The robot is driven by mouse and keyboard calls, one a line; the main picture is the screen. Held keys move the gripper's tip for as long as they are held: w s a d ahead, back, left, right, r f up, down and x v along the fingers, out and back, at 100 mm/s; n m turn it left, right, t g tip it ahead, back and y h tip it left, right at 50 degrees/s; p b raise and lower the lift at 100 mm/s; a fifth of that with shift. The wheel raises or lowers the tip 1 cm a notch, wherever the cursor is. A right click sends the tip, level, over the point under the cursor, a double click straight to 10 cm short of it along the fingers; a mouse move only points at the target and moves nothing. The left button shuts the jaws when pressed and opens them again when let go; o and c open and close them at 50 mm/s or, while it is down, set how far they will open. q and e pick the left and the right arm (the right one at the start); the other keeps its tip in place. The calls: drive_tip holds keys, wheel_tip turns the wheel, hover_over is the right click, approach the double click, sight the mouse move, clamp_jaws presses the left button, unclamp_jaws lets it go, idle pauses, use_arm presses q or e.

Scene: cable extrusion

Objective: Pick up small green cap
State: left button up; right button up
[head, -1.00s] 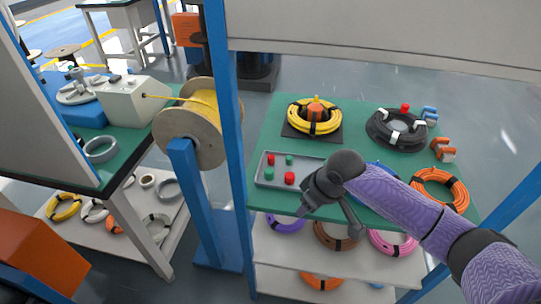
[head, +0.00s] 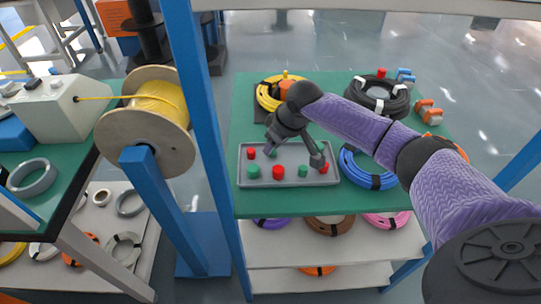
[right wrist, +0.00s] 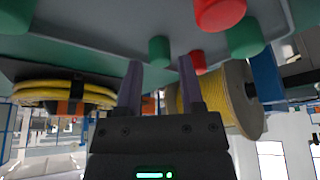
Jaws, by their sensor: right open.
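Green caps stand among red caps in a grey tray (head: 265,184) on the green table. One green cap (head: 253,171) is at the tray's front left and another green cap (head: 303,170) is at its front right. A third, at the back, is partly hidden by my gripper. My right gripper (head: 293,153) is above the tray, open and empty, with its fingers pointing down. In the right wrist view, a smaller-looking green cap (right wrist: 159,51) appears just beyond the open fingers (right wrist: 160,75), and a larger-looking green cap (right wrist: 245,38) is to the right. My left gripper is out of view.
Red caps (head: 278,172) stand close to the green ones. A blue cable coil (head: 368,180) lies right of the tray, with yellow (head: 268,97) and black coils (head: 378,108) behind. A blue post (head: 205,130) and a yellow cable spool (head: 158,105) stand left of the table.

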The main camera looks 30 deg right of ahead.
drive_tip(key=shift+x, duration=0.95)
drive_tip(key=shift+s+r, duration=0.1)
drive_tip(key=shift+r, duration=0.15)
clamp_jaws()
use_arm(q)
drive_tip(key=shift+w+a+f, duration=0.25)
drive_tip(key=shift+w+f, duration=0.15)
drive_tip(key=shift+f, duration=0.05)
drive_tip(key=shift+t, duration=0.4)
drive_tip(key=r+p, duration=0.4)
drive_tip(key=p, duration=0.1)
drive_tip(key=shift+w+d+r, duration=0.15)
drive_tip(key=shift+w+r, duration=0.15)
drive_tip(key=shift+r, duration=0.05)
use_arm(e)
wheel_tip(320, 180, up, 10)
